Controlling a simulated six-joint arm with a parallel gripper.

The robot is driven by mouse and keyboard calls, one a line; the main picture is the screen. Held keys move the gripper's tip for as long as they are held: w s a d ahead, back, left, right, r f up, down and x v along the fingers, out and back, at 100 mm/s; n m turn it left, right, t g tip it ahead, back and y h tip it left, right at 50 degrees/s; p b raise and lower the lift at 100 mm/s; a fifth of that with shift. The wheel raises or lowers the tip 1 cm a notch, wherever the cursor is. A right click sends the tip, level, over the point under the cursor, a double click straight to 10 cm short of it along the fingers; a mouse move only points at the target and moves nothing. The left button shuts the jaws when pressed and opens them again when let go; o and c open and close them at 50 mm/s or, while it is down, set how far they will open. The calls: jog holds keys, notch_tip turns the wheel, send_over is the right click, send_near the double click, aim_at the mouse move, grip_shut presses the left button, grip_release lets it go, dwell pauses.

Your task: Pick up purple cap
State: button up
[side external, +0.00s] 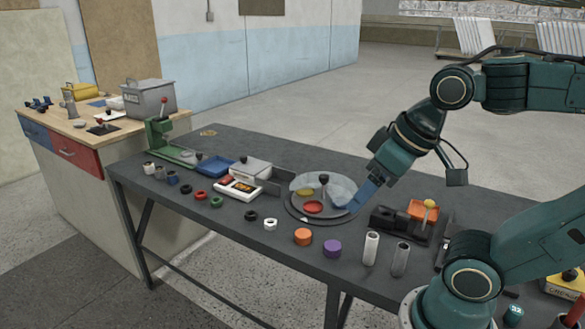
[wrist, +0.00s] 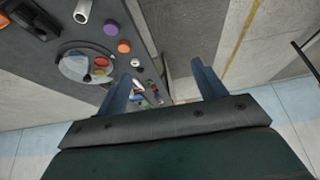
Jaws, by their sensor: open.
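The purple cap (side external: 332,248) sits on the dark table near its front edge, just right of an orange cap (side external: 303,236). In the wrist view the purple cap (wrist: 111,27) is at the upper left, beside the orange cap (wrist: 124,46). My gripper (side external: 345,203) is above the table by the round glass-covered plate, behind the purple cap and apart from it. In the wrist view its two blue fingers (wrist: 158,80) are spread wide with nothing between them.
The round plate (side external: 293,207) holds a red and a yellow piece and has a black knob. Two upright cylinders (side external: 371,249) stand right of the purple cap. A black fixture with an orange block (side external: 423,210) is behind them. Several small rings line the table's front left.

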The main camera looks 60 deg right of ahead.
jog(key=m+g, duration=0.5)
jog(key=m, duration=0.9)
send_over(333, 245)
notch_tip(333, 245, down, 17)
jog(key=shift+w+r, duration=0.1)
jog(key=shift+w, duration=0.1)
jog(key=shift+a+f, duration=0.1)
jog(key=shift+f, duration=4.15)
jog(key=shift+f, duration=0.1)
jog(key=shift+s+f, duration=0.15)
jog(key=shift+f, duration=2.35)
